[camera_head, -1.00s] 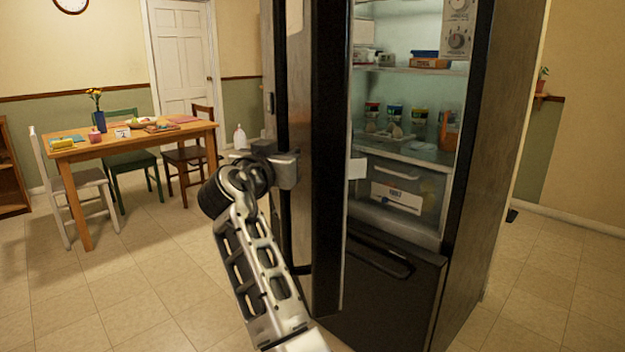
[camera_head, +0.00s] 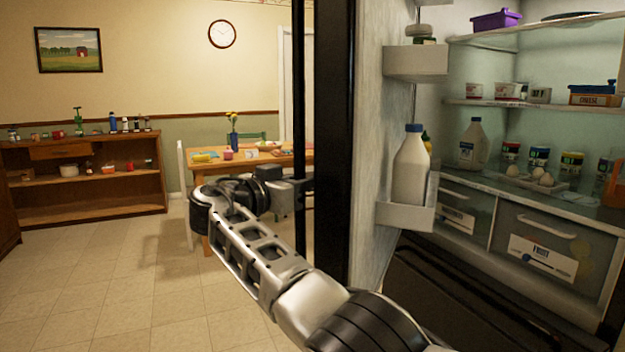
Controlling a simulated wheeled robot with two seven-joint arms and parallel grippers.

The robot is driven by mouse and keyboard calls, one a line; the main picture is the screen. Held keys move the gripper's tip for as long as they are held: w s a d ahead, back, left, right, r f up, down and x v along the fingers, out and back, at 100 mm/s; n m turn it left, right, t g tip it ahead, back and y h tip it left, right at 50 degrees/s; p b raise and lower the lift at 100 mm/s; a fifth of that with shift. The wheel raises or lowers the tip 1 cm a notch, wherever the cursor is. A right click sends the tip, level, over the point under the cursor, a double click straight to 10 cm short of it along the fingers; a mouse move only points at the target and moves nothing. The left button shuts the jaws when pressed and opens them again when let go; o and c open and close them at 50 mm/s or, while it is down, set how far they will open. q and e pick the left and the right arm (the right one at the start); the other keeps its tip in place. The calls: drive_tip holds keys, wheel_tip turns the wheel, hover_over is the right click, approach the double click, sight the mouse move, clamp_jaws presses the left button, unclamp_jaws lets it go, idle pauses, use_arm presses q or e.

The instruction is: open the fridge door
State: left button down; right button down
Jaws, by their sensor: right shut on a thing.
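The fridge door (camera_head: 368,190) stands wide open in the middle of the head view, its edge toward me and its inner shelves facing right. A long dark vertical handle (camera_head: 299,110) runs along its left, outer side. My right gripper (camera_head: 300,186) is at this handle and shut on it; the door's edge and the gripper body partly hide the fingertips. The fridge interior (camera_head: 470,150) is exposed on the right, with shelves and drawers. My left gripper is not in view.
A white bottle (camera_head: 411,170) stands in the door shelf. Behind the arm are a dining table (camera_head: 275,160) and, at the left, a wooden shelf unit (camera_head: 85,180). The tiled floor (camera_head: 110,280) at left is clear.

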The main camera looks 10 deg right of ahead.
drive_tip(key=shift+a+f, duration=0.25)
drive_tip(key=c, duration=1.6)
unclamp_jaws()
drive_tip(key=shift+a+r, duration=0.1)
drive_tip(key=shift+r, duration=0.05)
drive_tip(key=shift+s, duration=0.1)
